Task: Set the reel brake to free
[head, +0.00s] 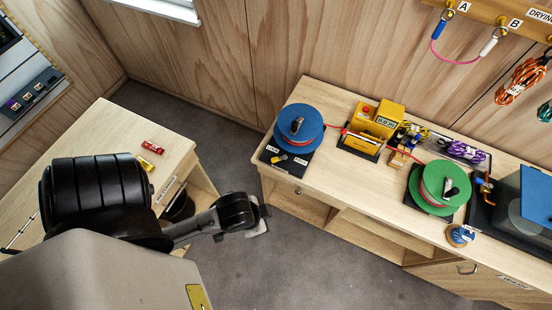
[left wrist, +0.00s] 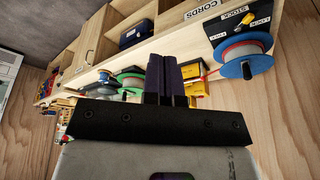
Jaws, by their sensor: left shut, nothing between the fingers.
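The blue reel (head: 300,122) stands on a black base (head: 270,158) at the left end of the long bench, with red cord running right from it. A small yellow lever (head: 282,157) sits on the base's front between two white labels, too small to read here. In the left wrist view the reel (left wrist: 243,55) is at upper right, with the yellow lever (left wrist: 260,21) above it. My left gripper (left wrist: 161,78) is shut and empty. In the head view it is mostly hidden behind my arm, over the floor left of the bench, apart from the reel. My right gripper is out of view.
A yellow device (head: 376,122), a green reel (head: 442,188) and coiled cords (head: 465,151) stand along the bench (head: 335,170) right of the blue reel. A side table (head: 110,125) carries red and yellow items. Floor (head: 235,160) between the tables is clear.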

